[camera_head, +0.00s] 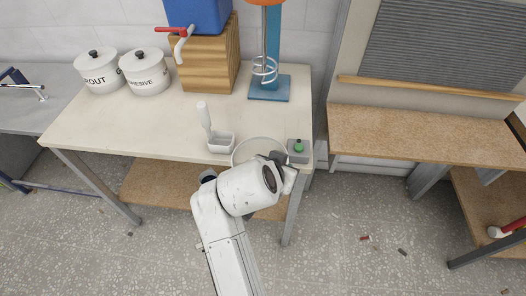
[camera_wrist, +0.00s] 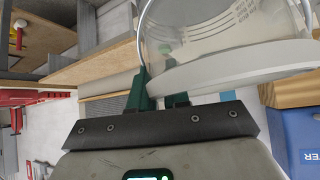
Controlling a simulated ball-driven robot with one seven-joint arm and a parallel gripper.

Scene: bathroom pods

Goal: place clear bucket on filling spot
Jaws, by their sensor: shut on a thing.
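The clear bucket (camera_wrist: 220,35) fills the upper part of the wrist view, with printed scale marks, a pale rim and a wire handle. My gripper (camera_wrist: 158,95) has its green fingers shut at the rim. In the head view the bucket (camera_head: 258,146) shows as a pale round shape at the table's front edge, partly hidden by my wrist. I cannot tell whether it touches the table. A blue tank (camera_head: 205,15) with a red-handled white tap (camera_head: 180,45) stands on a wooden block (camera_head: 208,68). No marked filling spot is clearly visible; the table below the tap is bare.
A white scoop (camera_head: 220,142) lies left of the bucket, and a grey box with a green button (camera_head: 298,150) is at its right. Two white lidded pots (camera_head: 146,75) and a blue mixer stand (camera_head: 270,88) are at the back. The table's (camera_head: 140,120) left middle is free.

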